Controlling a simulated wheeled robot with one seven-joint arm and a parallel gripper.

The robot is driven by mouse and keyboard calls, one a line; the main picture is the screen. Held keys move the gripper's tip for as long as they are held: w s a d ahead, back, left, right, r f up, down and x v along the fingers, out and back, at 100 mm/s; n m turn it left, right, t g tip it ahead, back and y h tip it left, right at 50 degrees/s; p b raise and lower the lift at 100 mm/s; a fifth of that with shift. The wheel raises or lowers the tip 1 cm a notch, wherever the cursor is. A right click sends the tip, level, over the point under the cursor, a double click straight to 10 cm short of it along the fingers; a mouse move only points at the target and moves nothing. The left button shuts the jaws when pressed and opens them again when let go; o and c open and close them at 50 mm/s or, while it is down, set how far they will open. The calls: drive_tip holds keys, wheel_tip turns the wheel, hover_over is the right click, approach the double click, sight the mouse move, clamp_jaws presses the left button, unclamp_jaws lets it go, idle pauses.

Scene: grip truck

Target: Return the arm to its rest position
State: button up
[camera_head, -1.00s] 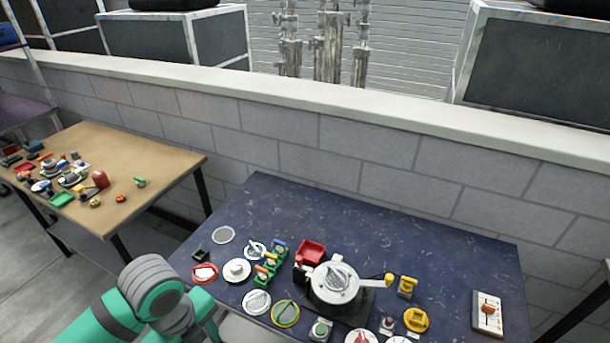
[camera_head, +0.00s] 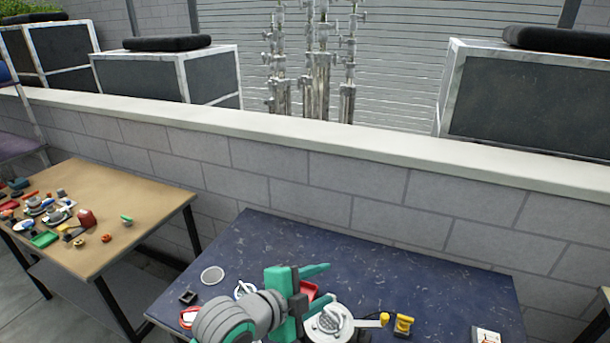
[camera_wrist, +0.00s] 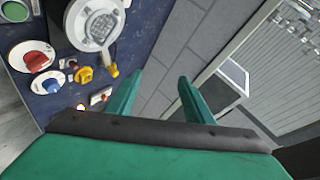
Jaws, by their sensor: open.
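My arm reaches in from the bottom of the head view, over the left part of the dark blue table (camera_head: 400,275). My green gripper (camera_head: 318,286) is open and seems empty, with its fingers pointing right. In the wrist view the two green fingers of my gripper (camera_wrist: 160,76) are spread apart, with only wall and floor behind the gap. The round device (camera_wrist: 98,20) shows at the upper left there.
A yellow-handled part (camera_head: 403,325) and a white switch plate (camera_head: 486,335) lie right of the device. A wooden table (camera_head: 130,190) with several small items stands left. A block wall (camera_head: 400,205) runs behind both tables. The blue table's back half is clear.

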drive_tip(key=w+d+r+n+t+h, duration=0.1)
drive_tip(key=w+d+r+n+t, duration=0.1)
drive_tip(key=d+r+n+t, duration=0.55)
drive_tip(key=s+a+f+n+y, duration=0.3)
drive_tip(key=s+f+n+y, duration=0.2)
drive_tip(key=s+f+n, duration=0.45)
drive_tip(key=s+a+f+n+y, duration=0.2)
drive_tip(key=s+f+n+y, duration=0.4)
drive_tip(key=f, duration=0.7)
drive_tip(key=s+a+f+m+g, duration=0.1)
drive_tip(key=s+a+f, duration=0.1)
drive_tip(key=s, duration=0.9)
drive_tip(key=s+a+f+m+h, duration=0.1)
drive_tip(key=s+a+f, duration=0.2)
drive_tip(key=s, duration=0.8)
drive_tip(key=shift+s+a+f+g, duration=0.15)
drive_tip(key=shift+a+f+g, duration=0.2)
drive_tip(key=shift+a, duration=0.1)
drive_tip(key=shift+s, duration=0.1)
